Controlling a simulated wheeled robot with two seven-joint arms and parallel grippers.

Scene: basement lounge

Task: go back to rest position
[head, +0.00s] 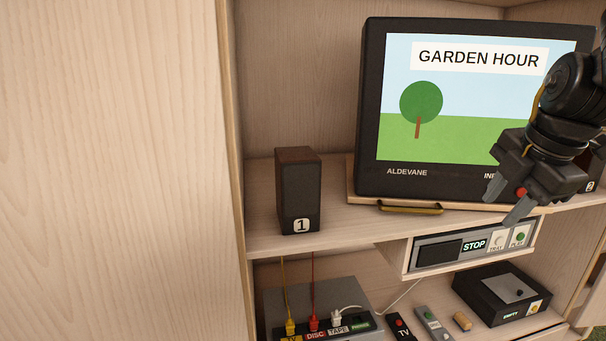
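My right gripper (508,200) reaches in from the right edge, in front of the lower right of the television (430,140). Its two grey fingers point down and left with a gap between them, and I see nothing held there. It hides part of the screen and the lower bezel. My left gripper is not in view.
Speaker "1" (298,190) stands left of the television on the cabinet shelf (345,220). Below are a player showing STOP (440,250), a switch box with plugs (310,295), a TV remote (400,327), a grey remote (433,322), a cork-like cylinder (462,320) and a black box marked EMPTY (490,300).

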